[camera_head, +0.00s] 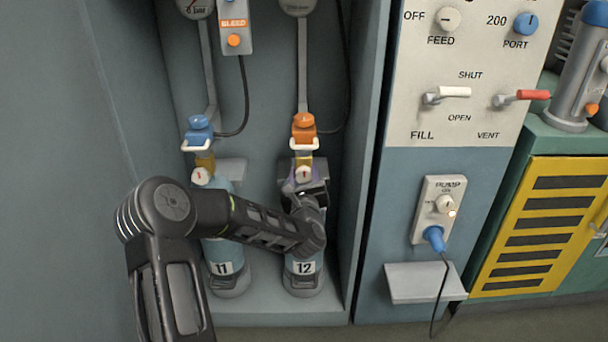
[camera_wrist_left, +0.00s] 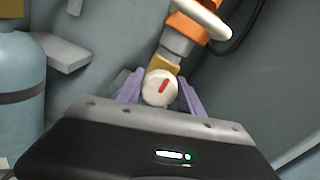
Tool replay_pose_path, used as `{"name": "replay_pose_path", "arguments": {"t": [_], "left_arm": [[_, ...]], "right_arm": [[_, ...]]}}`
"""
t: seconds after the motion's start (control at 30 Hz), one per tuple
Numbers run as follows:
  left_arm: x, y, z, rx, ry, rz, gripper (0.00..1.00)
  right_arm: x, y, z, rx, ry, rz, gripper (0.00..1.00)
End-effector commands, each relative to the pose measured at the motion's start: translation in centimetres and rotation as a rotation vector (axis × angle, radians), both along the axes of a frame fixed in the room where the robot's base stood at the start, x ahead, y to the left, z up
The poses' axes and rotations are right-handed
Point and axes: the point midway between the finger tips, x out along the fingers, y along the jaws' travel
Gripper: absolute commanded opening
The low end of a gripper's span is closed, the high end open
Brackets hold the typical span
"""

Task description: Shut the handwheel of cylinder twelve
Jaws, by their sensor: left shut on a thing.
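Cylinder twelve (camera_head: 304,268) stands upright in the cabinet, marked with a white 12 label. Its handwheel (camera_head: 303,174) is a white round knob with a red mark, below an orange connector (camera_head: 304,128). My left gripper (camera_head: 305,186) reaches in from the left at the cylinder's top. In the left wrist view, its two purple fingers (camera_wrist_left: 160,92) stand on either side of the handwheel (camera_wrist_left: 161,88) and are shut on it. The red mark points up and slightly right there. My arm hides much of the cylinder's body. My right gripper is not in view.
Cylinder eleven (camera_head: 226,262) stands just left, with its own white knob (camera_head: 201,176) and a blue connector (camera_head: 199,130). The cabinet's right wall is close to cylinder twelve. A panel (camera_head: 461,70) with knobs and levers and a pump switch (camera_head: 438,208) are further right.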

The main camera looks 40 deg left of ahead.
Motion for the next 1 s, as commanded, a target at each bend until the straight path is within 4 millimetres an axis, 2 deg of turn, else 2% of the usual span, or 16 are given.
{"name": "replay_pose_path", "arguments": {"t": [0.47, 1.0], "left_arm": [[0.0, 0.0, -0.1, 0.063, 0.046, 0.0, 0.03], [0.1, -0.2, -0.2, 0.399, 0.3, 0.0, 0.03]], "right_arm": [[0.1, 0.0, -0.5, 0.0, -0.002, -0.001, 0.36], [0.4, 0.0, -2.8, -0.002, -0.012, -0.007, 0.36]]}}
